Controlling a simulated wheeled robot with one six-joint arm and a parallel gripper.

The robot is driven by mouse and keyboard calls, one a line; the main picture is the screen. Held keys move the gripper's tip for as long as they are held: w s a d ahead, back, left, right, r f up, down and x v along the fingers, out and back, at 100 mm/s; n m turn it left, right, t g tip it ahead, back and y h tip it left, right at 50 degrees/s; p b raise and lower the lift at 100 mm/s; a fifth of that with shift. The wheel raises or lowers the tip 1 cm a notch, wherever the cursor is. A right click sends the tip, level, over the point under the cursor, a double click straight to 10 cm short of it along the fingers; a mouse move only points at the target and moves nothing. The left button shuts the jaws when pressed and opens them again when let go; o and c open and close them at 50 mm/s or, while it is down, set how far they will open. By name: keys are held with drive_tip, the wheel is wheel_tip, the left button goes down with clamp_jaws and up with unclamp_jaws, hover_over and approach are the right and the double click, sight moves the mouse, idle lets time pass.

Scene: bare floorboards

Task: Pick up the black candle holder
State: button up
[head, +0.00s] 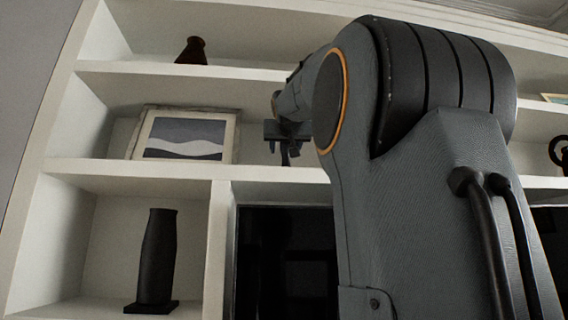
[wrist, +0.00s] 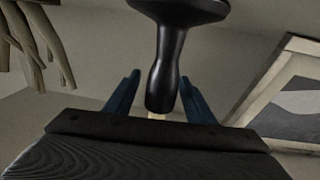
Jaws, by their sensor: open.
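The black candle holder (wrist: 168,60) is in the middle of the wrist view, its wide round foot at the top edge and a short pale piece at its narrow end. My gripper (wrist: 160,78) is open, with one blue finger on each side of the holder's narrow part. I cannot tell whether either finger touches it. In the head view my gripper (head: 284,134) is small and dark at the middle shelf, partly behind my arm. A thin dark shape below it may be the holder.
A framed picture (head: 184,137) leans on the same shelf, left of my gripper; the wrist view shows it at right (wrist: 297,100). Brown branch-like pieces (wrist: 38,40) are at the wrist view's upper left. A black vase (head: 157,255) stands below, a dark brown one (head: 193,50) above.

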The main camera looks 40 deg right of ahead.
clamp_jaws()
idle(1.4)
